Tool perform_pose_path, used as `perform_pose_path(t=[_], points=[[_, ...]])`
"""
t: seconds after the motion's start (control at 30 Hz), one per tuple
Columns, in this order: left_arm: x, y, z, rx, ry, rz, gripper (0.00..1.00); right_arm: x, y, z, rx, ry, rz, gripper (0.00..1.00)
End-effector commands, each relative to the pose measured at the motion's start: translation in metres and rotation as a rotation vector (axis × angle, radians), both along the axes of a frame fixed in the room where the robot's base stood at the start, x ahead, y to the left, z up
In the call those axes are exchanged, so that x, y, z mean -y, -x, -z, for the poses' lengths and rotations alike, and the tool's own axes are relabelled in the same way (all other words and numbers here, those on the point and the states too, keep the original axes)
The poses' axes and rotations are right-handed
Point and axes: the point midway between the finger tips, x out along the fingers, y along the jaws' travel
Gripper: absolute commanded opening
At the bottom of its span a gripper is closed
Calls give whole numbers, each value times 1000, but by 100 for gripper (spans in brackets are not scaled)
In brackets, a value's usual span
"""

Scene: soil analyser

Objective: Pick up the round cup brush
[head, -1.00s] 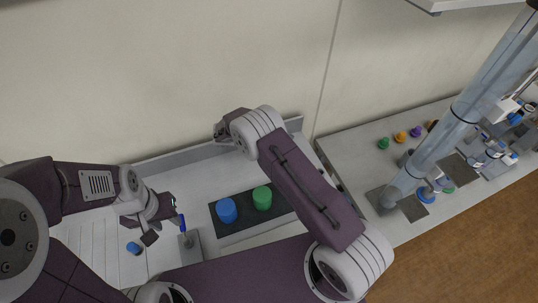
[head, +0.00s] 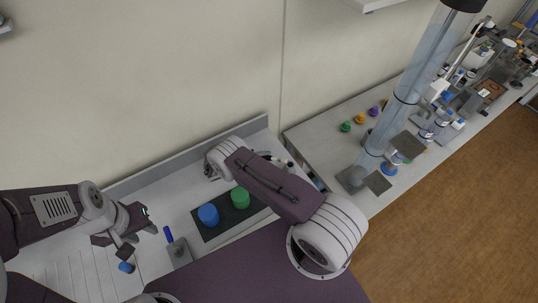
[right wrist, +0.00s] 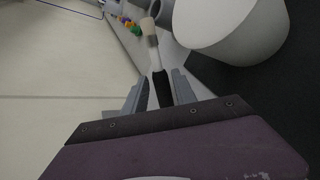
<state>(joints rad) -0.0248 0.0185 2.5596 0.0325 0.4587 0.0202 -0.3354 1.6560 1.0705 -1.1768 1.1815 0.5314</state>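The round cup brush (right wrist: 150,38) shows in the right wrist view, with a pale round head, a light neck and a black handle. Its head points away from my palm. My right gripper (right wrist: 160,88) has its two fingers on either side of the black handle and appears shut on it. In the head view my right forearm hides most of that gripper; small dark and pale parts show just beyond the forearm. My left gripper (head: 137,240) is open and empty over the left of the bench, beside a blue-handled tool (head: 168,235) in a grey block.
A blue jar (head: 208,214) and a green jar (head: 240,198) stand on a dark mat. A blue cap (head: 126,267) lies at the left. Green, orange and purple knobs (head: 360,118) and a clear column (head: 400,105) stand on the right bench. A wall runs behind.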

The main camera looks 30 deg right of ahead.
Motion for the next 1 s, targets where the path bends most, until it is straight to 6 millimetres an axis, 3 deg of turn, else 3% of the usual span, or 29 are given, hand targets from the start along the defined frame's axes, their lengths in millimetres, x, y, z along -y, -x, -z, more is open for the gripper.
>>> perform_pose_path(t=[0.3, 0.4, 0.43, 1.0], points=[[0, 0, -2, -1, 0, 0, 36, 9, -1, 7, 0, 0, -2, 33], [0, 0, -2, -1, 0, 0, 36, 9, -1, 7, 0, 0, -2, 5], [0, 0, -2, -1, 0, 0, 36, 9, -1, 7, 0, 0, -2, 0], [0, 0, -2, -1, 0, 0, 36, 9, -1, 7, -1, 0, -1, 0]])
